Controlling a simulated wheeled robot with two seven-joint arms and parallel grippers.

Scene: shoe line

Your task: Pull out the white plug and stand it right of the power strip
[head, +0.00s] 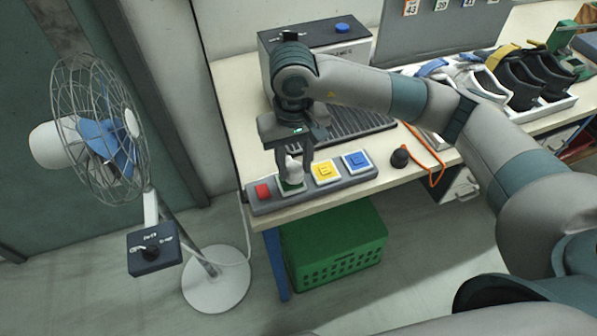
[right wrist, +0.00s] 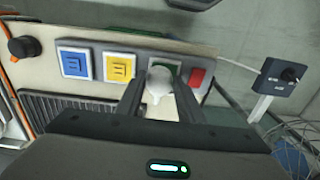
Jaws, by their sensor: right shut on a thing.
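The grey power strip (head: 310,190) lies along the table's front left edge. It has a red switch (head: 263,191), a green socket (head: 292,187), a yellow socket (head: 325,171) and a blue socket (head: 356,161). The white plug (head: 294,166) is at the green socket, upright. My right gripper (head: 293,168) reaches down from above and is shut on the plug. In the right wrist view the plug (right wrist: 160,82) sits between the two fingers, in front of the green socket. I cannot tell whether its pins are in the socket. My left gripper is not in view.
A black knob-like object (head: 400,158) with an orange cord (head: 430,160) lies right of the strip. Bare table lies between them. A ridged dark mat and a grey box (head: 345,45) are behind. Shoes (head: 500,75) stand in a tray at right. A fan (head: 100,130) stands left.

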